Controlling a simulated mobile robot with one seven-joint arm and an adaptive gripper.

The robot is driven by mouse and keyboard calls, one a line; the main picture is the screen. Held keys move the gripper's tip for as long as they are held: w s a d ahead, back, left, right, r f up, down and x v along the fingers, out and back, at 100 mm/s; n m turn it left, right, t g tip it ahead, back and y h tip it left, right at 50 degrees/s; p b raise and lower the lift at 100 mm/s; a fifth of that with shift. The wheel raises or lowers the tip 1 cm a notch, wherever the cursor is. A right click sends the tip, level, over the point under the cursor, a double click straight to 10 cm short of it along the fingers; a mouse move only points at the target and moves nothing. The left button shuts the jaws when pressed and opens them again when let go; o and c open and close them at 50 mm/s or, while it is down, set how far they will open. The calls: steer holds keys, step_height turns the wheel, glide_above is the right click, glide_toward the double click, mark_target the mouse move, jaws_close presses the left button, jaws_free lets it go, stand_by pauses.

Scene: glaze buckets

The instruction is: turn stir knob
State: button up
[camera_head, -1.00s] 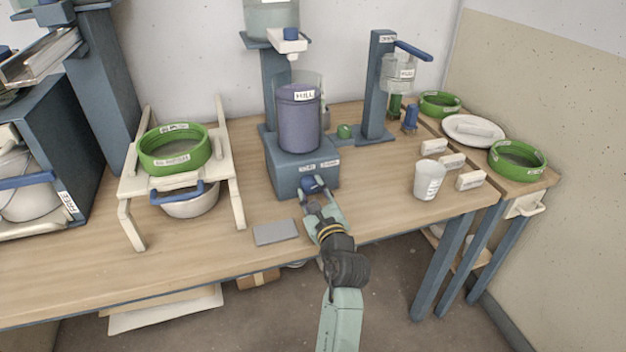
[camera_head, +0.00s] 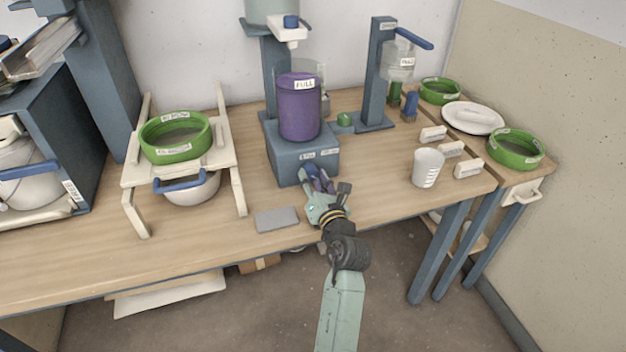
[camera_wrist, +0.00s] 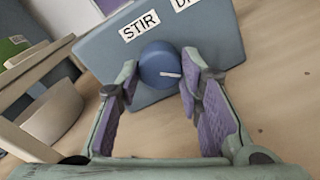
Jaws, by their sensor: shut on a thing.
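The stir knob is a round blue dial (camera_wrist: 158,64) with a white pointer line toward the right. It sits on the front of a blue-grey machine base (camera_head: 290,163), under a label reading STIR. My gripper (camera_wrist: 160,80) is shut on the knob, a purple-padded finger on either side; it also shows in the head view (camera_head: 321,183), rolled to one side. There the fingers largely hide the knob. A purple container labelled FULL (camera_head: 300,112) stands on top of the base.
A grey flat plate (camera_head: 277,219) lies left of my gripper. A white cup (camera_head: 427,168) and several white labelled blocks stand to the right. A wooden stand (camera_head: 238,185) carries a green-rimmed sieve (camera_head: 175,154) at left.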

steer(key=m, duration=0.5)
steer(key=shift+m, duration=2.3)
steer(key=o, duration=1.2)
steer(key=shift+c, duration=0.2)
steer(key=v, duration=1.2)
steer(key=shift+d, duration=0.15)
